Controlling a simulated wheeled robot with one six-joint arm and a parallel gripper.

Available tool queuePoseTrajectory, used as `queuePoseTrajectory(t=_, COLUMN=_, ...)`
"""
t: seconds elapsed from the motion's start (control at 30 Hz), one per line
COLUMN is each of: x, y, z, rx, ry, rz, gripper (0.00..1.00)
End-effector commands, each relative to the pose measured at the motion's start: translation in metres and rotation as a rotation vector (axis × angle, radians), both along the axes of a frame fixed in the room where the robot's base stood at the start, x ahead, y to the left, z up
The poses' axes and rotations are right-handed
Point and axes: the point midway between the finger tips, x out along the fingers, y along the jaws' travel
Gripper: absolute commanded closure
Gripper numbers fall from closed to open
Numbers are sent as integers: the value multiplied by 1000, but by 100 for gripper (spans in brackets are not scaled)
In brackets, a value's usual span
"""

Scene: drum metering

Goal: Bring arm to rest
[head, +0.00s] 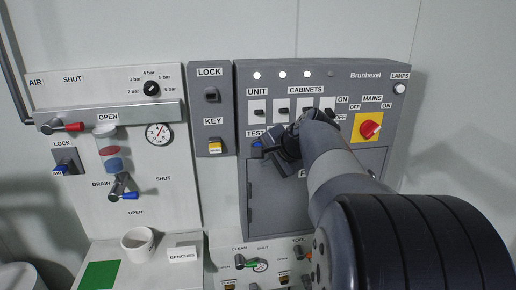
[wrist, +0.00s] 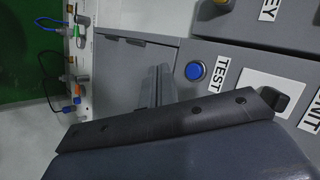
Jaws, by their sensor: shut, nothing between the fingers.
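My arm reaches in from the lower right of the head view to the grey switch panel (head: 385,90). My gripper (head: 268,150) is just in front of the panel, beside the blue TEST button (head: 257,144). In the wrist view my gripper's fingers (wrist: 157,85) are together with nothing between them. The blue TEST button (wrist: 195,71) shows right of them, apart from them. Whether the fingertips touch the panel, I cannot tell. My arm hides part of the panel's lower door (head: 270,200).
Black UNIT and CABINETS switches (head: 283,111) sit close above my gripper, with the red MAINS knob (head: 369,129) to the right. The LOCK and KEY box (head: 213,120) and air panel (head: 105,140) stand left. A white cup (head: 138,241) is on the lower left ledge.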

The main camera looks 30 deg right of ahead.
Motion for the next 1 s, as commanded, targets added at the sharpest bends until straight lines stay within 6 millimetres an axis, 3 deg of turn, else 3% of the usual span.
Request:
queuePoseTrajectory(t=0.27, x=2, y=0, z=0, rx=0, ry=0, rz=0, gripper=100)
queuePoseTrajectory(t=0.47, x=16, y=-5, z=0, rx=1, ry=2, rz=1, gripper=100)
queuePoseTrajectory(t=0.8, x=-25, y=7, z=-1, rx=-1, ry=-2, rz=-1, gripper=100)
queuePoseTrajectory(t=1.0, x=-36, y=10, z=0, rx=0, ry=0, rz=0, gripper=100)
